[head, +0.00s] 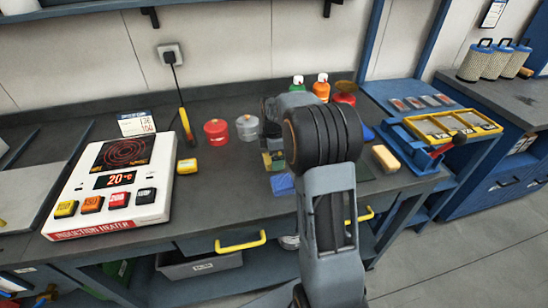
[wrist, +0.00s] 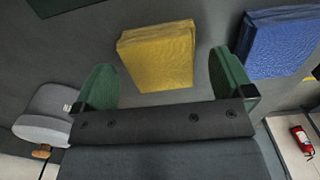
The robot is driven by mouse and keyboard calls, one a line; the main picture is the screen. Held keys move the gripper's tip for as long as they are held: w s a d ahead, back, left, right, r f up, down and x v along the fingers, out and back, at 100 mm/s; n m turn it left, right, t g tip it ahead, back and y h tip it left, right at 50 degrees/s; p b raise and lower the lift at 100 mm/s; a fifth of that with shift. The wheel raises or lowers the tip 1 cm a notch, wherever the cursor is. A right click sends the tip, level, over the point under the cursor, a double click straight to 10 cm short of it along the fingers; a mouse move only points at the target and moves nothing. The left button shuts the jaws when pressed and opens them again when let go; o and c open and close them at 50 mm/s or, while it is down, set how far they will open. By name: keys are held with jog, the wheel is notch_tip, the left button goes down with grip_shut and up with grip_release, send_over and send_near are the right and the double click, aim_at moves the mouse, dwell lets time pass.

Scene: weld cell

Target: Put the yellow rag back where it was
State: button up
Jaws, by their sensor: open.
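The yellow rag (wrist: 157,57) is a folded square pad lying on the dark grey bench top in the wrist view. My gripper (wrist: 161,66) is open, with one green finger on either side of the rag's near part. I see gaps between both fingers and the rag, and nothing is held. In the head view the yellow rag (head: 278,160) shows only partly beside my arm, which hides most of the gripper. A folded blue rag (wrist: 280,42) lies to the right of the yellow one in the wrist view; it also shows in the head view (head: 283,184).
An induction heater (head: 118,180) stands at the bench's left. A tan block (head: 384,158) and a blue rack (head: 430,140) are on the right. Bare bench lies left of the rags.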

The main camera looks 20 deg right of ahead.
notch_tip(320, 180, up, 10)
jog(key=s+a+f+m+t, duration=0.1)
jog(key=s+a+m, duration=0.4)
jog(key=s+m, duration=0.3)
jog(key=s+a+f+m+t, duration=0.2)
jog(key=s+a+m, duration=0.4)
jog(key=s, duration=0.8)
jog(key=shift+m, duration=0.9)
jog(key=shift+r+p, duration=0.1)
jog(key=shift+p, duration=0.2)
notch_tip(320, 180, up, 3)
jog(key=p, duration=0.2)
jog(key=shift+r+t+p, duration=0.1)
jog(key=shift+t+p, duration=0.2)
